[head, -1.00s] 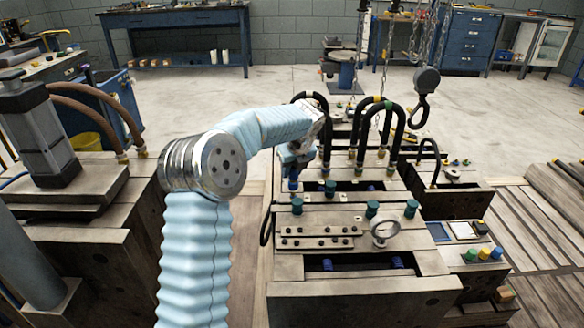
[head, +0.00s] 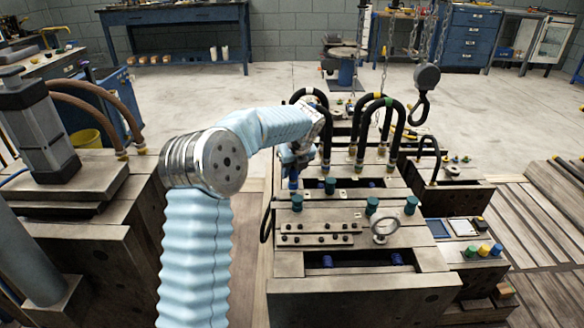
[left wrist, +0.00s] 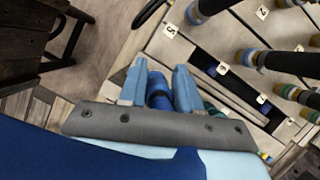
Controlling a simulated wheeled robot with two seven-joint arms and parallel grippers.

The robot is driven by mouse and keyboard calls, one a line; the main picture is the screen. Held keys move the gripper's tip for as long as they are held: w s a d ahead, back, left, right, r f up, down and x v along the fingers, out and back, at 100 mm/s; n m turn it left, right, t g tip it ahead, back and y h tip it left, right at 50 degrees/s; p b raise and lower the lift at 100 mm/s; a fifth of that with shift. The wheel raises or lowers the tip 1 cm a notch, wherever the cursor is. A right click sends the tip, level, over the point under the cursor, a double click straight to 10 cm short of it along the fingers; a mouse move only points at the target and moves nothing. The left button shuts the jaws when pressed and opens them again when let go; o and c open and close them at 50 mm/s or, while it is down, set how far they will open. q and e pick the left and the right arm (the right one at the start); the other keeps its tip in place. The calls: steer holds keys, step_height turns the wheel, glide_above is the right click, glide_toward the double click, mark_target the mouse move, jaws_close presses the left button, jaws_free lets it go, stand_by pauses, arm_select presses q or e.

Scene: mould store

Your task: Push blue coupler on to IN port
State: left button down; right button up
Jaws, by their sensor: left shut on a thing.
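My left gripper (head: 292,168) is over the left rear part of the mould block (head: 355,285). In the left wrist view its two pale blue fingers (left wrist: 158,90) are closed on the blue coupler (left wrist: 158,100), a blue cylinder with a dark band. In the head view the coupler (head: 293,183) shows as a small blue end below the fingers. Its lower end and what lies under it are hidden, so I cannot tell whether it touches a port. No IN mark is readable; small numbered tags (left wrist: 223,69) show on the block. My right gripper is not in view.
Black looped hoses (head: 372,125) stand on the block just right of the gripper. A hook (head: 421,108) hangs at the back right.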

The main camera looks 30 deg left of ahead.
arm_select(q)
steer(key=shift+f+p, duration=0.3)
steer(key=shift+f, duration=0.4)
stand_by(2.0)
steer(key=c, duration=0.7)
jaws_free()
steer(key=shift+f, duration=0.1)
steer(key=v, duration=1.3)
steer(key=shift+r, duration=0.45)
